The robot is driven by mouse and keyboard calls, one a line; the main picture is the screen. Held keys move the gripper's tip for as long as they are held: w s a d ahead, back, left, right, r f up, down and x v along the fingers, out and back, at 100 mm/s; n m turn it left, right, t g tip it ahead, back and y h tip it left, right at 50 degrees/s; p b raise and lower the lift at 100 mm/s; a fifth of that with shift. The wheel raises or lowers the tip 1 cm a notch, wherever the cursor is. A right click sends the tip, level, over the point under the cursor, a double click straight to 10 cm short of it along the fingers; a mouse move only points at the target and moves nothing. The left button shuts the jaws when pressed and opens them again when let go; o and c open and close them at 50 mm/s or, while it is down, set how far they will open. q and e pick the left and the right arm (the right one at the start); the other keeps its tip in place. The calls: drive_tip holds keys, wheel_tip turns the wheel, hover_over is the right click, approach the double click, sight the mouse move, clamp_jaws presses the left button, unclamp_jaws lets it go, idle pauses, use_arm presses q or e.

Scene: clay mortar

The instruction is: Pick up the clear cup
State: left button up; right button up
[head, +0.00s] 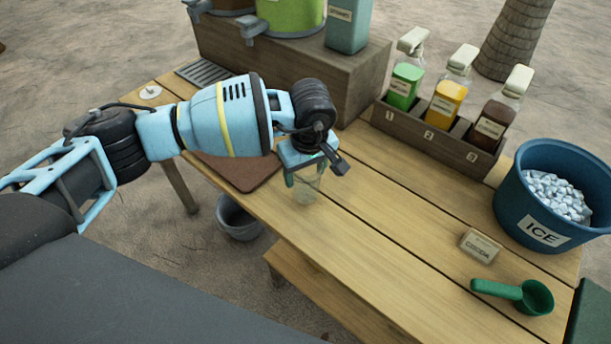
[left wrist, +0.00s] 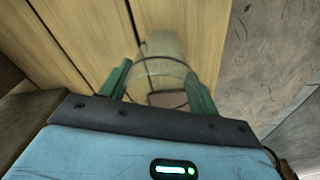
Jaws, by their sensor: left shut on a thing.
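The clear cup (head: 307,190) is see-through and hard to make out in the head view, just below my left gripper (head: 308,172) at the table's near edge. In the left wrist view the cup (left wrist: 165,70) shows its round rim between the two green fingers. My left gripper (left wrist: 158,85) is shut on the cup, one finger on each side. Whether the cup's base touches the table is hard to tell. My right gripper is not in view.
A brown mat (head: 240,172) lies left of the cup. A bottle rack (head: 425,130) stands behind on the wooden table (head: 400,230). To the right are a blue ice bucket (head: 510,200), a small labelled block (head: 480,246) and a green scoop (head: 535,297). A grey bucket (head: 238,220) sits below the edge.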

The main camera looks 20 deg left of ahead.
use_arm(q)
drive_tip(key=shift+r, duration=0.8)
drive_tip(key=s+a+r+b, duration=0.1)
drive_tip(key=s+a, duration=0.9)
drive_tip(key=s, duration=0.1)
drive_tip(key=shift+s+a+r, duration=0.15)
drive_tip(key=shift+s+a, duration=0.25)
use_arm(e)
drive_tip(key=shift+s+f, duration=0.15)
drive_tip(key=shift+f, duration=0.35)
use_arm(q)
drive_tip(key=s+d+r+m+p, duration=0.2)
drive_tip(key=r+m+p, duration=0.2)
drive_tip(key=r, duration=0.2)
drive_tip(key=s+d+r+m+h+p, duration=0.1)
drive_tip(key=s+d+r+m+p, duration=0.2)
drive_tip(key=r+m+p, duration=0.1)
drive_tip(key=shift+d+r+m, duration=0.35)
drive_tip(key=shift+r+m, duration=0.45)
drive_tip(key=shift+r, duration=0.1)
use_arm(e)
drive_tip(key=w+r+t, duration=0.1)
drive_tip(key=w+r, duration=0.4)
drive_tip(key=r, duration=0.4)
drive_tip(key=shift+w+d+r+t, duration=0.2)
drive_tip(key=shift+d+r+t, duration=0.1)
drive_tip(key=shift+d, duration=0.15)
